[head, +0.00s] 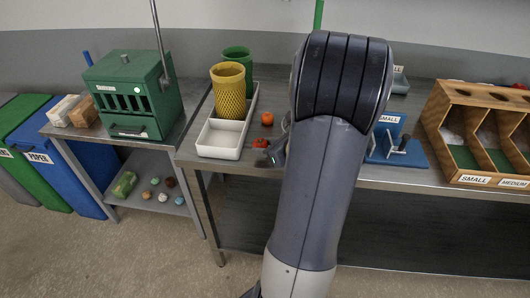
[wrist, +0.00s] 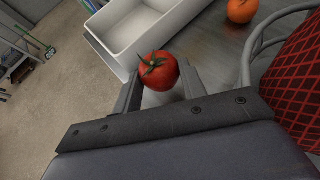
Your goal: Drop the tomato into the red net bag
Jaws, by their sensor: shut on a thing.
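The red tomato (wrist: 158,71) with a green stalk sits between the fingers of my gripper (wrist: 159,86) in the wrist view. My gripper is shut on it. In the head view the tomato (head: 260,142) shows as a small red spot by my gripper (head: 266,152), near the front edge of the steel table. The red net bag (wrist: 297,88) is at the right edge of the wrist view, apart from the tomato and cut off by the frame. A grey curved metal bar stands beside it. In the head view my arm hides the bag.
A white tray (head: 221,153) and an orange fruit (head: 267,119) lie close to my gripper. A blue fixture (head: 395,150) and wooden bins (head: 470,148) are to the right.

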